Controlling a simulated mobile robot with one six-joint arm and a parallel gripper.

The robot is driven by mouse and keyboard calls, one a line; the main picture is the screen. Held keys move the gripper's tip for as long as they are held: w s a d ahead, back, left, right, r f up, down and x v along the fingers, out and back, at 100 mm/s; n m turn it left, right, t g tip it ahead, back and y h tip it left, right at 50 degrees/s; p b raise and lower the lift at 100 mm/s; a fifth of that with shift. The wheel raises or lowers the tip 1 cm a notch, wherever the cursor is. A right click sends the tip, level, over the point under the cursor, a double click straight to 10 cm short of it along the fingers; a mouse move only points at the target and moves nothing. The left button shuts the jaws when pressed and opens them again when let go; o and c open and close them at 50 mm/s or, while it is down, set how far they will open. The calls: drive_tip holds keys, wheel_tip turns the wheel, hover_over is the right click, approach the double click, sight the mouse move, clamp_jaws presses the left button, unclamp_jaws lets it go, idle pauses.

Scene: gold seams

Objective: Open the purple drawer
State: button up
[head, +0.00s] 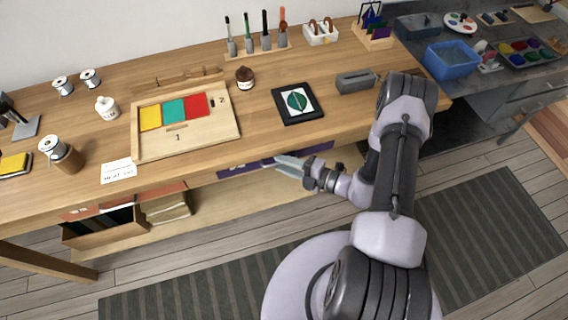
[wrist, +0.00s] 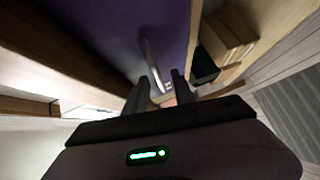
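The purple drawer (head: 232,171) is under the front edge of the wooden workbench, and only part of its front shows in the head view. It looks closed. In the wrist view its purple front (wrist: 135,30) fills the upper middle, with a slim metal bar handle (wrist: 152,66) on it. My gripper (head: 279,165) is at the right part of the drawer front, below the bench edge. In the wrist view my gripper (wrist: 158,88) has its two dark fingers apart, and the handle's near end lies between the fingertips. I cannot tell whether they touch it.
The wooden bench top (head: 340,118) is just above my gripper. A lower shelf (head: 220,205) runs beneath, with a wooden bin (head: 95,232) and stacked items (head: 165,209) at left. A striped mat (head: 190,290) lies on the floor.

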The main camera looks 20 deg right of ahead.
clamp_jaws()
idle(1.3)
